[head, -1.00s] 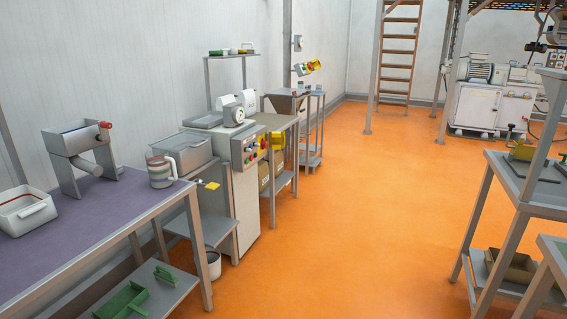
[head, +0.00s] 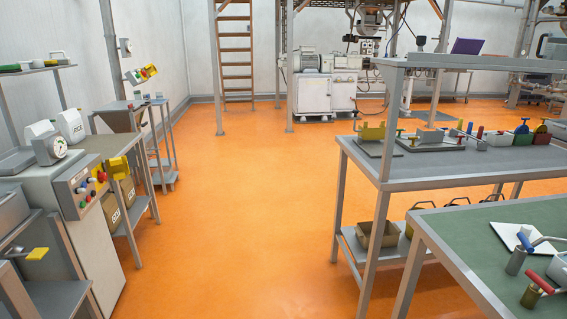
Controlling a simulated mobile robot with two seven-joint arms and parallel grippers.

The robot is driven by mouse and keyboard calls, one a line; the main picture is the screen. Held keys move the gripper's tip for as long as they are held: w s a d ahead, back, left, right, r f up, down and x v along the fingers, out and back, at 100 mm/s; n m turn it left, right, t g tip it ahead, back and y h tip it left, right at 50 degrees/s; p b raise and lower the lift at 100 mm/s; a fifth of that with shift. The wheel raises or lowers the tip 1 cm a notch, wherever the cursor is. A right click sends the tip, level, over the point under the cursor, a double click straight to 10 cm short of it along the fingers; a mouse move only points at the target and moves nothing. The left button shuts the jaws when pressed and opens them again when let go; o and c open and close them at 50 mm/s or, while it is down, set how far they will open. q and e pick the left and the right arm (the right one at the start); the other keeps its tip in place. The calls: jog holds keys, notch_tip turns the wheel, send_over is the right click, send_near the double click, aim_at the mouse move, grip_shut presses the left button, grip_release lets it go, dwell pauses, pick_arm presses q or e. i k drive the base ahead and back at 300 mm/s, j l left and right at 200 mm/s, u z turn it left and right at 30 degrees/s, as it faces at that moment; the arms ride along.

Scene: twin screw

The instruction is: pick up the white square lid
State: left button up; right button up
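A flat white square piece (head: 512,235) lies on the green-topped table at the lower right. It looks like the white square lid, but I cannot tell for sure. A grey metal cylinder with a blue-tipped handle (head: 518,257) stands at its near edge and hides part of it. Neither of my grippers is in view.
The green-topped table (head: 462,240) is at the lower right, with a red-handled tool (head: 535,292) on it. A grey bench (head: 400,172) with several tools stands behind it. A machine cabinet (head: 85,230) is at left. The orange floor (head: 230,210) between is clear.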

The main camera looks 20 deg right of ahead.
aim_at(508, 232)
jog(key=i+j+z, duration=0.1)
jog(key=i+z, duration=0.2)
jog(key=z, duration=0.2)
jog(key=i+j+z, duration=0.2)
jog(key=z, duration=0.25)
jog(key=i+j, duration=0.05)
jog(key=i, duration=0.05)
